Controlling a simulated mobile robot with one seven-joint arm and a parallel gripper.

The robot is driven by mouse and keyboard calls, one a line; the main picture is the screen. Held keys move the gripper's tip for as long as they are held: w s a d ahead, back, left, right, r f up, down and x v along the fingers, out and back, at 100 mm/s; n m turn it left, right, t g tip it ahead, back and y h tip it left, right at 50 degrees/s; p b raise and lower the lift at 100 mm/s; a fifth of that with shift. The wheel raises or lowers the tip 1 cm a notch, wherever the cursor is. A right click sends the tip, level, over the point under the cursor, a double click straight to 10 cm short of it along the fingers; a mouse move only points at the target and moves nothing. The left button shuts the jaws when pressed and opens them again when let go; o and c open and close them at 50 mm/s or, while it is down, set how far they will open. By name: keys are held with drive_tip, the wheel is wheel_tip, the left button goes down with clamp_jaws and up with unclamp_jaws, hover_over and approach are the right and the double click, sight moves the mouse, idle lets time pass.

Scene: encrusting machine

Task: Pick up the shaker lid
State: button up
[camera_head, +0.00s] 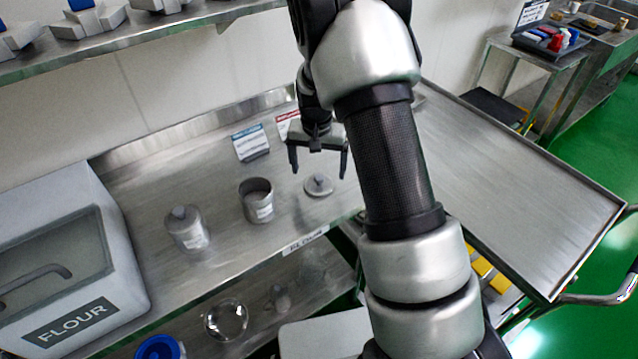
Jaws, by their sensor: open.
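The shaker lid (319,186) is a small grey disc with a raised knob. It lies flat on the steel counter (285,215), near the front edge. My gripper (318,172) is open and empty, with its two dark fingers pointing down on either side of the lid in the picture. The exact height of the fingertips above the counter is hard to tell. An open grey shaker cup (258,201) stands to the left of the lid, with no lid on it.
A lidded grey shaker (187,229) stands further left, beside the white flour bin (72,262). Small blue and red cards (250,143) stand behind the cup. An overhead shelf (140,38) runs along the wall. An empty steel table (510,175) is at right.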

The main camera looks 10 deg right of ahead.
sight(319, 177)
drive_tip(key=f, duration=0.5)
drive_tip(key=shift+w+d, duration=0.15)
drive_tip(key=shift+w, duration=0.2)
drive_tip(key=shift+r, duration=0.1)
drive_tip(key=c, duration=1.1)
